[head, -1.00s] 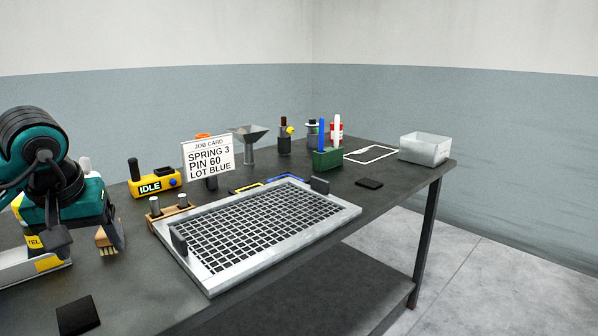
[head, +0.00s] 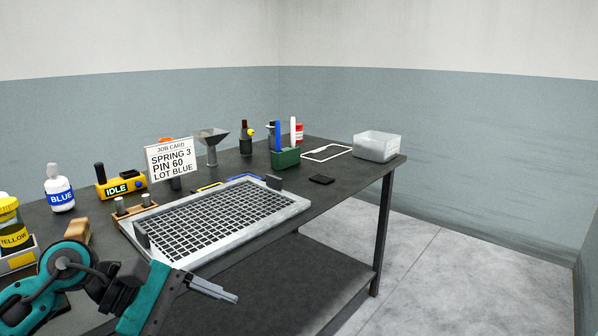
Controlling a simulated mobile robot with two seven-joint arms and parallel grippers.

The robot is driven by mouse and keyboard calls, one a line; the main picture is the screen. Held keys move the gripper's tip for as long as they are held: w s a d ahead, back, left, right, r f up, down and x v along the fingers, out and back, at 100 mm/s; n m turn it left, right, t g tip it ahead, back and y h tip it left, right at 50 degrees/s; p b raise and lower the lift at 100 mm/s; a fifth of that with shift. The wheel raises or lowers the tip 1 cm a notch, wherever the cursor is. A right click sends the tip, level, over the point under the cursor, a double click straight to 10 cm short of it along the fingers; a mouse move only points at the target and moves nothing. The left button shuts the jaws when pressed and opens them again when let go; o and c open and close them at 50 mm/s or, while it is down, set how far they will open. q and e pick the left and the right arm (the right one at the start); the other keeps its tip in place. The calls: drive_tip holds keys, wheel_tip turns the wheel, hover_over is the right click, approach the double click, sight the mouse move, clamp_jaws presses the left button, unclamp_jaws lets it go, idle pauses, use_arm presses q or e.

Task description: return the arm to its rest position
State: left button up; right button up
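My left arm comes in from the lower left. Its gripper (head: 213,289) is in front of the table's near edge, low in the head view, pointing right and slightly down. Its two grey fingers lie nearly in line with my view, so the gap between them cannot be judged. Nothing shows held at the tips, and they look clear of the tabletop items. My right gripper is out of view.
The dark table (head: 342,184) holds a wire-mesh tray (head: 290,207), a job card (head: 171,159), a yellow IDLE box (head: 122,187), a BLUE bottle (head: 59,190), a YELLOW jar (head: 12,228), a green pen holder (head: 285,158) and a grey bin (head: 377,147). Floor at right is clear.

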use_arm(q)
drive_tip(key=d+r+n+t+h+p, duration=0.1)
drive_tip(key=d+r+n+t+h, duration=0.15)
drive_tip(key=d+n+h, duration=0.55)
drive_tip(key=a+f+n+t+y+p, duration=0.1)
drive_tip(key=a+f+n+t+y, duration=0.25)
drive_tip(key=n, duration=0.85)
drive_tip(key=w+a+f+n+t+y+p, duration=0.1)
drive_tip(key=a+f+n+t+y, duration=0.3)
drive_tip(key=n, duration=0.7)
drive_tip(key=a+f+n+t+y+p, duration=0.15)
drive_tip(key=n+t+y, duration=0.4)
drive_tip(key=n, duration=0.65)
drive_tip(key=s+a+f+n+g+y, duration=0.2)
drive_tip(key=s+f+n+g+y, duration=0.2)
drive_tip(key=s+f+n, duration=0.7)
wheel_tip(320, 180, down, 4)
drive_tip(key=n+g, duration=0.2)
drive_tip(key=n, duration=0.1)
drive_tip(key=shift+s+f+n, duration=0.15)
drive_tip(key=shift+f+n, duration=0.1)
drive_tip(key=shift+n, duration=0.05)
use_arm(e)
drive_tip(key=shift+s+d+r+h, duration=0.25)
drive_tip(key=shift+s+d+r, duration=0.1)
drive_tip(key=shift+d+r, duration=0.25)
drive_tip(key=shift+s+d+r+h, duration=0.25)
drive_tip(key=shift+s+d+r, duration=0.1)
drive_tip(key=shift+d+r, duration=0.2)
